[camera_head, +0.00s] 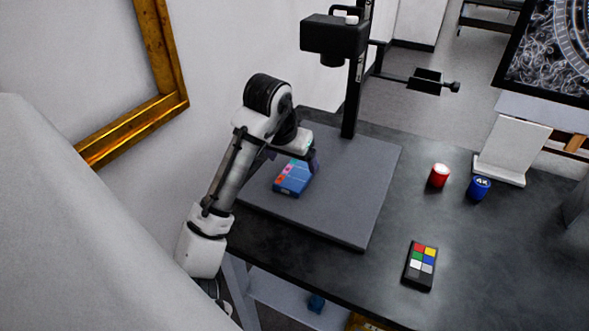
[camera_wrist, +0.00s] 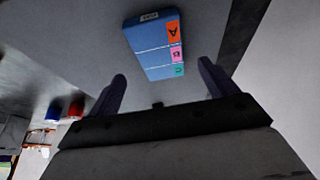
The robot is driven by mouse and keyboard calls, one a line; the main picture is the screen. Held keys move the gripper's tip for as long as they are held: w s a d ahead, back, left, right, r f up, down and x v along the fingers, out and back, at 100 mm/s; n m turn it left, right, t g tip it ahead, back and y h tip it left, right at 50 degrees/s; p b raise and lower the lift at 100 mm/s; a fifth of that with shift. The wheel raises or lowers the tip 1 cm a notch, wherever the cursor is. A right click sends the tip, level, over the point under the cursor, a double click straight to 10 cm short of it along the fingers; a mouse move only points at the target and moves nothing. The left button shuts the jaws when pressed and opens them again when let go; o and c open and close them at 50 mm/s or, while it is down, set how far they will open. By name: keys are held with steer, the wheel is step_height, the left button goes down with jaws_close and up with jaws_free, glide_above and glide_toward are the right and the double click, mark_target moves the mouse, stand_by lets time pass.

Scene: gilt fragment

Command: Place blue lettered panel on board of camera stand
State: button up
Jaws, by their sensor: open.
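The blue lettered panel (camera_head: 293,178) lies on the grey board (camera_head: 345,205) of the camera stand (camera_head: 354,90), toward the board's left side. In the wrist view the panel (camera_wrist: 153,46) shows orange, pink and green lettered tabs along one edge. My gripper (camera_head: 313,162) is beside the panel in the head view, partly hidden by my own arm. In the wrist view my gripper (camera_wrist: 162,84) has its two dark fingers spread, with nothing between them. The panel lies beyond the fingertips, apart from them.
A red can (camera_head: 439,176) and a blue can (camera_head: 479,188) stand right of the board. A colour-patch block (camera_head: 421,266) lies near the table's front edge. A white stand (camera_head: 512,150) is at the back right. The camera (camera_head: 334,36) overhangs the board.

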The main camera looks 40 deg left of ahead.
steer(key=v, duration=0.6)
steer(key=shift+r, duration=0.4)
